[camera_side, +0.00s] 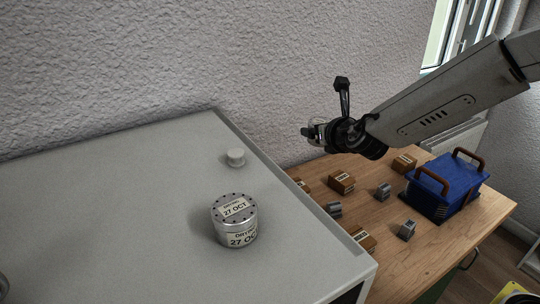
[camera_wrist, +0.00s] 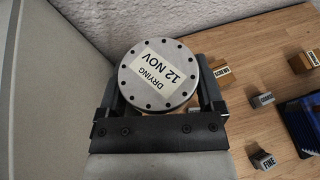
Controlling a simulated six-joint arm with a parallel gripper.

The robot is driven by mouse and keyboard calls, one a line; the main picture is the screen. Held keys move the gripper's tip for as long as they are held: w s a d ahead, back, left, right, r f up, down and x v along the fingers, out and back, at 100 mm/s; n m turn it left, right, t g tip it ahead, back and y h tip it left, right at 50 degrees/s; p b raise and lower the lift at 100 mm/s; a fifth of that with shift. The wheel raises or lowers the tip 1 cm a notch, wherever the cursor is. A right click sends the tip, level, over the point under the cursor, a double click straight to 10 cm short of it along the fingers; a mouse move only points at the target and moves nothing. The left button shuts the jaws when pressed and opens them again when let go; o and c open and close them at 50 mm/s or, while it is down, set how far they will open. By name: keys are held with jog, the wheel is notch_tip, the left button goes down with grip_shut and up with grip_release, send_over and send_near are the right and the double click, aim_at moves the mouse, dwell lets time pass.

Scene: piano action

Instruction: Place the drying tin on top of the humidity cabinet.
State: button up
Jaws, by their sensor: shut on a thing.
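My gripper (camera_side: 318,132) is shut on a round metal drying tin (camera_wrist: 158,78) with a lid marked "DRYING 12 NOV". In the wrist view the jaws (camera_wrist: 160,95) press on the tin's two sides. In the side view the held tin (camera_side: 319,124) is small and partly hidden by the jaws, in the air near the wall, right of the grey humidity cabinet (camera_side: 110,220). A second drying tin (camera_side: 234,222), marked "27 OCT", stands upright on the cabinet top near its right edge.
A small grey round knob or cap (camera_side: 235,157) sits on the cabinet top behind the second tin. The wooden bench (camera_side: 400,270) carries several labelled wooden and grey blocks (camera_side: 341,181) and a blue box (camera_side: 447,187) with brown handles. The cabinet top's left and middle are largely clear.

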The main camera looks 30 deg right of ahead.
jog(key=s+a+r+n+y, duration=0.2)
jog(key=s+a+r, duration=0.1)
jog(key=a, duration=0.3)
jog(key=s+a+r+n+y, duration=0.2)
jog(key=s+a+r, duration=0.1)
jog(key=a, duration=0.4)
jog(key=s+a+r+n+y, duration=0.1)
jog(key=s+a+r+y, duration=0.1)
jog(key=a, duration=0.5)
jog(key=shift+s+r+n+y, duration=0.2)
jog(key=shift+s+r, duration=0.05)
jog(key=shift+s, duration=0.45)
jog(key=shift+s+r+n+y, duration=0.2)
jog(key=shift+s+r, duration=0.05)
jog(key=shift+s, duration=0.45)
jog(key=s+a+r+n+g+y, duration=0.1)
jog(key=s+a+r+n+y, duration=0.2)
jog(key=s+a, duration=0.2)
jog(key=s+a+r+n+g+y, duration=0.2)
jog(key=s+a+r, duration=0.2)
jog(key=s, duration=0.6)
jog(key=shift+s+a+r+n+y, duration=0.2)
jog(key=shift+a+n+y, duration=0.2)
jog(key=shift+a, duration=0.35)
jog(key=shift+w+a, duration=0.1)
jog(key=shift+w, duration=0.05)
jog(key=shift+w+a+f, duration=4.65)
jog(key=shift+a, duration=0.05)
